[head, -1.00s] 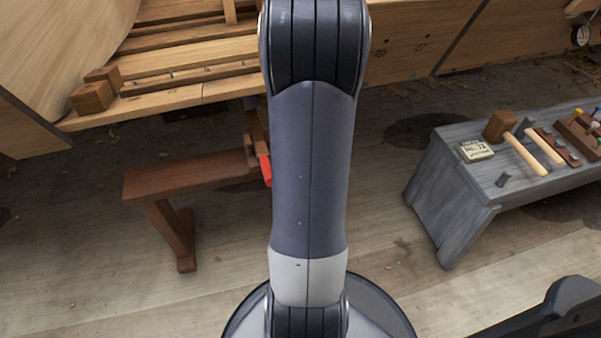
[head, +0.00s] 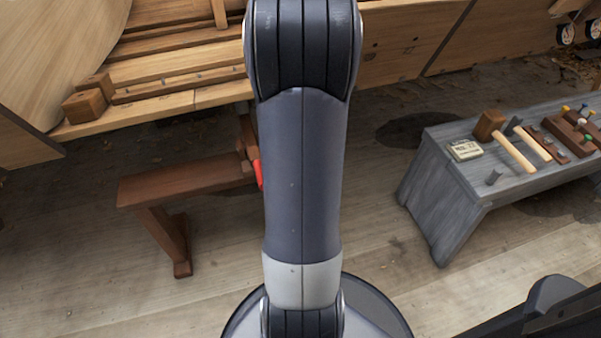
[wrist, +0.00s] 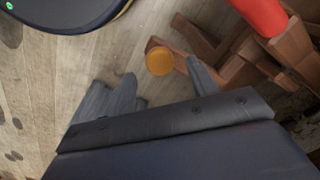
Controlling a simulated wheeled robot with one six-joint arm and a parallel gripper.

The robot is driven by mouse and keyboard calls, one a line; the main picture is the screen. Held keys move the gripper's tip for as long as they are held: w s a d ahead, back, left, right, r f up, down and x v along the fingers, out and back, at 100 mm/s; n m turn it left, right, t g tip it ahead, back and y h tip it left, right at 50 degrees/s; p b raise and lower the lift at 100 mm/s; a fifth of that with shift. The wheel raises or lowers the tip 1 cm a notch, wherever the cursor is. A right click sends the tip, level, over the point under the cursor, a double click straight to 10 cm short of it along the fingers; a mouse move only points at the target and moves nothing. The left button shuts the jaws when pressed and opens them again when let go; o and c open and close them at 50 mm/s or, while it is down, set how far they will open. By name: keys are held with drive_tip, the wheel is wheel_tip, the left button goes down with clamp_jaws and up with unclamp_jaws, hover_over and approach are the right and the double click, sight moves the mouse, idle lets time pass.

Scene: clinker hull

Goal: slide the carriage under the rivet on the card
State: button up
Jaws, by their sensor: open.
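My gripper (wrist: 155,88) shows in the wrist view as two grey fingers apart in front of a dark palm, open and empty. A round orange-yellow disc (wrist: 159,60) appears between and beyond the fingers, by a brown wooden beam; I cannot tell its distance. A small printed card (head: 465,150) lies on the grey bench at the right of the head view. Its print is too small to read, and I cannot make out a rivet on it. I cannot identify the carriage. In the head view my arm hides the middle, and the gripper is out of sight.
A brown wooden trestle (head: 180,188) with a red part (head: 257,173) stands left of my arm; red also shows in the wrist view (wrist: 262,14). The grey bench (head: 447,205) holds a mallet (head: 508,142) and several tools. The planked hull spans the back. Floor between is clear.

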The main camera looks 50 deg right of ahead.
wheel_tip(320, 180, up, 8)
drive_tip(key=p, duration=0.2)
drive_tip(key=shift+f, duration=0.15)
wheel_tip(320, 180, down, 11)
drive_tip(key=b, duration=0.4)
drive_tip(key=shift+f, duration=0.1)
drive_tip(key=shift+w+a+r, duration=0.25)
drive_tip(key=shift+w+a, duration=0.1)
drive_tip(key=shift+a, duration=0.25)
drive_tip(key=shift+f, duration=0.1)
